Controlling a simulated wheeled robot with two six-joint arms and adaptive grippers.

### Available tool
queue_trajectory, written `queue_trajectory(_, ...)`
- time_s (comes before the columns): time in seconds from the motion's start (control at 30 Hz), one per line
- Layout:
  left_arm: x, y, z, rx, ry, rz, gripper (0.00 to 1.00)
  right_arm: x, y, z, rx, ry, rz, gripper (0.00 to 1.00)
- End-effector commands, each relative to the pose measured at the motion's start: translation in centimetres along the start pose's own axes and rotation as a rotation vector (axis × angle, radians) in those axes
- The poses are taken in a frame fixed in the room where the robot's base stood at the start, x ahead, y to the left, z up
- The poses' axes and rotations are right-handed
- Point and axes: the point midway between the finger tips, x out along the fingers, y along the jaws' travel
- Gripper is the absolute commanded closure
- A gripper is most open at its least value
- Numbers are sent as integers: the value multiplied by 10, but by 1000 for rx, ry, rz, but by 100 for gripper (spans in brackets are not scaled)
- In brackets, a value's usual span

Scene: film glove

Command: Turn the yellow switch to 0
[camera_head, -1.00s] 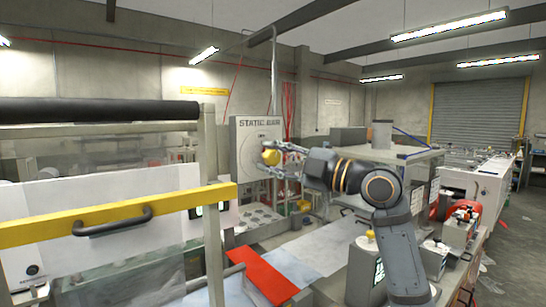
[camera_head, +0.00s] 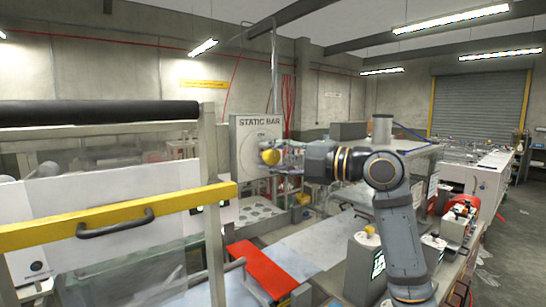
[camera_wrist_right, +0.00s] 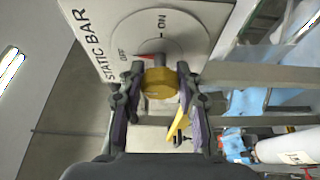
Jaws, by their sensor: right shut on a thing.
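The yellow switch (camera_head: 270,157) is a round knob on the front of the grey STATIC BAR panel (camera_head: 245,130). In the right wrist view the yellow switch (camera_wrist_right: 158,84) sits between the fingers of my right gripper (camera_wrist_right: 160,90), which is shut on it. Behind it is a round dial plate (camera_wrist_right: 175,35) with ON and a second, smaller marking, and a red mark beside the knob. In the head view my right gripper (camera_head: 287,157) reaches the knob from the right. My left gripper is not in view.
A clear-walled frame with a yellow bar (camera_head: 60,232) and a black handle stands at the left front. A red plate (camera_head: 262,268) lies below the panel. A workbench with small devices (camera_head: 460,222) is at the right. The floor at the far right is open.

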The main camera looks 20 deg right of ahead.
Motion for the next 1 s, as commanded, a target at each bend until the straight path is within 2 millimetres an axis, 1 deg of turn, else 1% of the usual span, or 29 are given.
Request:
queue_trajectory(0.17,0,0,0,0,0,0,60,0,-1,0,0,0,-2,98)
queue_trajectory(0.2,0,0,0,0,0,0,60,0,-1,0,0,0,-2,64)
queue_trajectory(0.37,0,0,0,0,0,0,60,0,-1,0,0,0,-1,42)
queue_trajectory(0.63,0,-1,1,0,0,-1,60,0,0,0,0,0,0,42)
queue_trajectory(0.73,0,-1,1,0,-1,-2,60,-5,-1,1,-2,-3,-1,42)
queue_trajectory(0.87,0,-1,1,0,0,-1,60,-22,-1,2,-4,-7,-3,42)
queue_trajectory(1.0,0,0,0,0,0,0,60,-45,-2,2,-4,-8,-5,42)
